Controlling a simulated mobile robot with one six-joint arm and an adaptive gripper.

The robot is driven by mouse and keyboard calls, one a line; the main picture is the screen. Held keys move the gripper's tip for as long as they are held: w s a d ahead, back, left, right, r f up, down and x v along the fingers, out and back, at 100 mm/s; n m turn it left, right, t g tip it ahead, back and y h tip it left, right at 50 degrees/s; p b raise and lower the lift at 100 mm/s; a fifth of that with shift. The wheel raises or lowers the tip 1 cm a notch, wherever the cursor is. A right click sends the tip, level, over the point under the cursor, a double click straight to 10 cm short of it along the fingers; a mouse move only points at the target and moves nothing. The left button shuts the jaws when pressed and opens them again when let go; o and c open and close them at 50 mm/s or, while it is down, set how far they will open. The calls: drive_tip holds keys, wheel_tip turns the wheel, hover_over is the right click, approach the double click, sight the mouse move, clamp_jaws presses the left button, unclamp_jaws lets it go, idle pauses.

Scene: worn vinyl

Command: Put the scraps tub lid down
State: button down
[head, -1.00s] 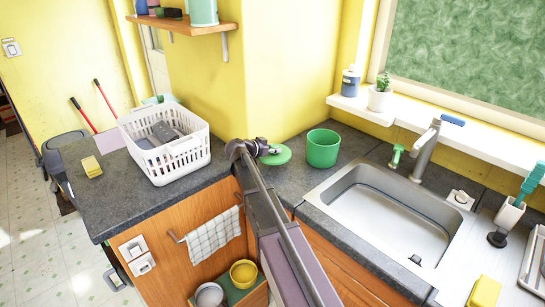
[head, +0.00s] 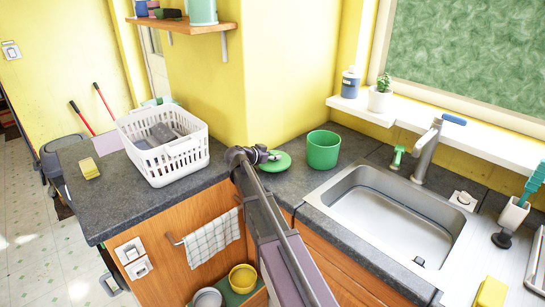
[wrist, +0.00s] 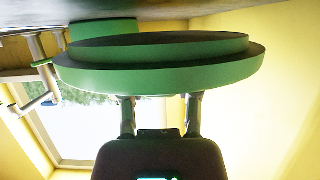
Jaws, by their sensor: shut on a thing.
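The green scraps tub lid (head: 277,161) is a round, stepped disc at the back of the counter. My gripper (head: 265,155) is shut on its edge. In the wrist view the lid (wrist: 160,70) spans most of the upper picture, with the two fingers of my gripper (wrist: 160,102) at its near side. The lid looks about level and very close to the counter; I cannot tell whether it touches. The green scraps tub (head: 323,150) stands upright and open just right of the lid, and part of it shows behind the lid in the wrist view (wrist: 100,29).
The sink (head: 385,215) lies to the right. The yellow wall (head: 285,70) rises close behind the lid.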

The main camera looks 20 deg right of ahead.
drive_tip(key=shift+s+f, duration=0.25)
drive_tip(key=shift+s, duration=0.05)
drive_tip(key=shift+c, duration=1.7)
unclamp_jaws()
drive_tip(key=shift+s+b, duration=0.1)
drive_tip(key=shift+b, duration=0.2)
drive_tip(key=shift+r, duration=0.1)
drive_tip(key=shift+w+d+r+p, duration=0.1)
drive_tip(key=shift+w+r+p, duration=0.2)
drive_tip(key=shift+p, duration=0.45)
drive_tip(key=p+v, duration=0.4)
drive_tip(key=v, duration=0.8)
drive_tip(key=shift+r, duration=0.1)
